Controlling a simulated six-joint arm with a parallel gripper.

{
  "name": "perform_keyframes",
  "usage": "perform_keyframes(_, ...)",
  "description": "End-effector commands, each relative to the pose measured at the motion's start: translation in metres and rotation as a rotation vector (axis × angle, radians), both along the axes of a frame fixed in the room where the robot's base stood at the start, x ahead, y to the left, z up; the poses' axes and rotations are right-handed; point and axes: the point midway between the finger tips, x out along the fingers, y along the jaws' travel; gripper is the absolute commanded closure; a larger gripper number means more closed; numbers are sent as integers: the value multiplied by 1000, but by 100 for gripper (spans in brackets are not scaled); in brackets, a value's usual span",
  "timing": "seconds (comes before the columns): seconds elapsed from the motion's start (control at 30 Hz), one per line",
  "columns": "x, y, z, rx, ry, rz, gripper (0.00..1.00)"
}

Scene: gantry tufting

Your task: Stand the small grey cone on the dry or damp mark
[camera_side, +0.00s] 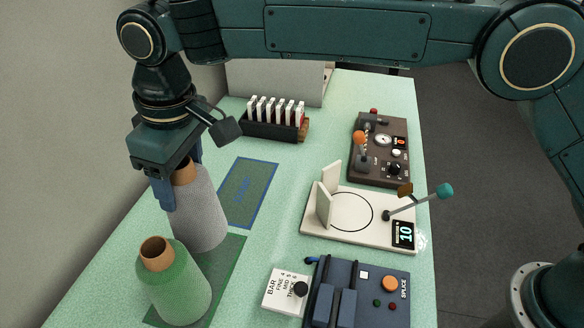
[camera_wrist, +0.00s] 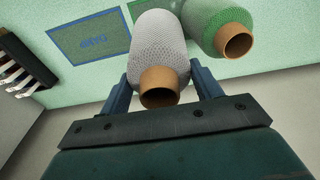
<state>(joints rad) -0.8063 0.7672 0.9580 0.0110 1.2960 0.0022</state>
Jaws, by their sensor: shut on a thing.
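A grey mesh-covered cone (camera_side: 203,215) with a brown tube top is upright between the fingers of my gripper (camera_side: 182,172), which is shut on its upper end. In the wrist view the grey cone (camera_wrist: 158,42) sits between both fingers (camera_wrist: 162,84). I cannot tell whether its base touches the table. A flat blue-edged mark (camera_side: 247,192) lies bare to the right of and behind the cone; its blue lettering is too small to read. It also shows in the wrist view (camera_wrist: 88,38). A dark green mark (camera_side: 229,262) lies partly hidden under or behind the cones.
A green cone (camera_side: 178,290) stands close in front of the grey one. A white plate (camera_side: 320,229) with a ring, upright panels and a lever stands right. A brown control box (camera_side: 378,165), a blue splice unit (camera_side: 345,300) and a dark rack (camera_side: 272,128) stand around.

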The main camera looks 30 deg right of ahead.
Motion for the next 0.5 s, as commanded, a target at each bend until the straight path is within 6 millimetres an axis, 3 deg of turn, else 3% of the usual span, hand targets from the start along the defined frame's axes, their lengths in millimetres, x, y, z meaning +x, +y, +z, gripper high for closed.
perform_keyframes(0.13,0,0,-14,0,0,0,77)
perform_keyframes(0.5,0,0,-28,-1,1,1,77)
